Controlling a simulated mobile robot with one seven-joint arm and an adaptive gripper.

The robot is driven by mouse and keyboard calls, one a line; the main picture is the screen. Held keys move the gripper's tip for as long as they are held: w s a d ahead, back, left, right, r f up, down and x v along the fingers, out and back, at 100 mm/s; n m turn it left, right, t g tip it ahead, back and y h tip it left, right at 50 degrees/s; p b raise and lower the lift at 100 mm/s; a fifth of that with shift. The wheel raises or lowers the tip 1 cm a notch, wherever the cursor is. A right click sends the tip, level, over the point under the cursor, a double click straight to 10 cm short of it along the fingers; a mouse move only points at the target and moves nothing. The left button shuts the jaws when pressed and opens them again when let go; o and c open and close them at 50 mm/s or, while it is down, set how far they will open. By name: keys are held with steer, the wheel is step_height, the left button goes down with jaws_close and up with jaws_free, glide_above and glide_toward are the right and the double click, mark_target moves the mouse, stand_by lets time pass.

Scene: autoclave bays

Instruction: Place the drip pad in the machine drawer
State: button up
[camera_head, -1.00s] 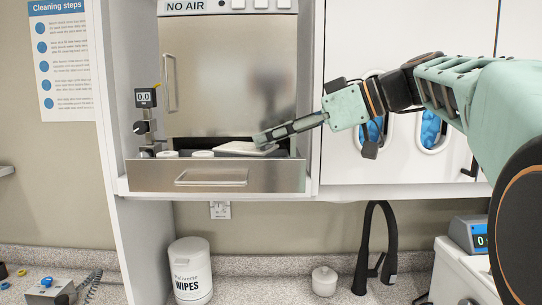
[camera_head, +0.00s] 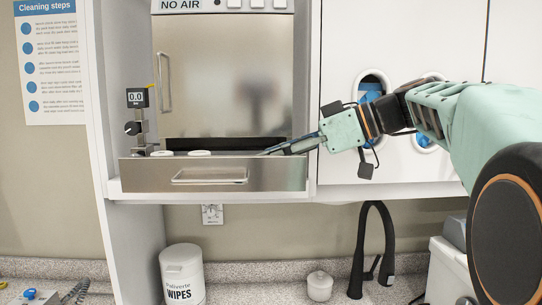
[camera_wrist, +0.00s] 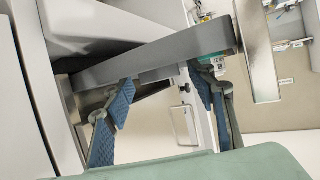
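The machine drawer (camera_head: 285,176) is pulled out below the metal machine door, with a loop handle on its front. My gripper (camera_head: 272,151) reaches in from the right, low over the drawer's right end, its tips partly hidden behind the drawer front. In the wrist view my gripper (camera_wrist: 163,82) has its two blue-padded fingers spread apart. A long grey bar (camera_wrist: 165,55) crosses at their tips; I cannot tell whether it is part of the drawer or the pad. The drip pad cannot be made out in the head view, where the drawer front hides the drawer floor.
A white cabinet with round ports (camera_head: 372,90) is at the right. Below, a wipes tub (camera_head: 183,277) and a small lidded jar (camera_head: 319,286) stand on the counter.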

steer(key=shift+r, duration=0.1)
steer(key=shift+d+r, duration=0.1)
steer(key=shift+d, duration=0.05)
steer(key=v, duration=1.1)
steer(key=shift+s+d+b, duration=0.25)
steer(key=shift+b, duration=0.1)
steer(key=shift+r, duration=0.1)
